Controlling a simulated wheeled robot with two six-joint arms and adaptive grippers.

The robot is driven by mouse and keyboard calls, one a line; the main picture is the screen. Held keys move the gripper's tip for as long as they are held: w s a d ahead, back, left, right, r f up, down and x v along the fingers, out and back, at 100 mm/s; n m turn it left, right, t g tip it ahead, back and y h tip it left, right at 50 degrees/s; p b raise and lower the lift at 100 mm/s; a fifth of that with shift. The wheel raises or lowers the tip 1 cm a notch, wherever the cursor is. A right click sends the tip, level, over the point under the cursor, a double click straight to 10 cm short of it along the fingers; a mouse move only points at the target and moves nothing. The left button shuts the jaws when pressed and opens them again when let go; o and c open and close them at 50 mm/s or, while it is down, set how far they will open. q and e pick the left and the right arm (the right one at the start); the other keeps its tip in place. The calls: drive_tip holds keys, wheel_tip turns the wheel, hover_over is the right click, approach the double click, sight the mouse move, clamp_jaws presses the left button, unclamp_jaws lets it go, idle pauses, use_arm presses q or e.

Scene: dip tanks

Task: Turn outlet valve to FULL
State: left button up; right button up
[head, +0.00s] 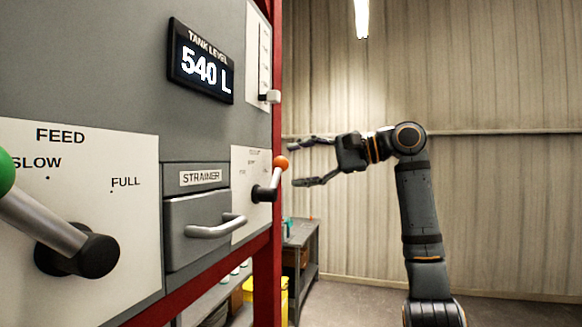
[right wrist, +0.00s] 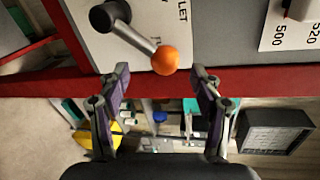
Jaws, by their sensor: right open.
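The outlet valve is a grey lever with an orange ball knob (head: 281,162) on a white plate (head: 238,200), right of the strainer drawer. Its lever tilts up and to the right from a black hub. The small print on the plate is unreadable. My right gripper (head: 298,164) is open and empty, its fingers pointing left at the knob. In the right wrist view the orange knob (right wrist: 165,60) shows just ahead of and between the spread fingertips (right wrist: 160,72), with no visible contact. Part of a label ending in LET shows there. My left gripper is not in view.
A feed valve with a green knob (head: 6,172) stands at the near left. The strainer drawer (head: 190,222) has a protruding handle (head: 215,228). A tank level display (head: 201,62) reads 540 L. A red frame post (head: 277,100) edges the panel. Room right of it is open.

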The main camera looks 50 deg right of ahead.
drive_tip(key=v, duration=0.9)
drive_tip(key=shift+s, duration=0.3)
drive_tip(key=shift+s+r, duration=0.15)
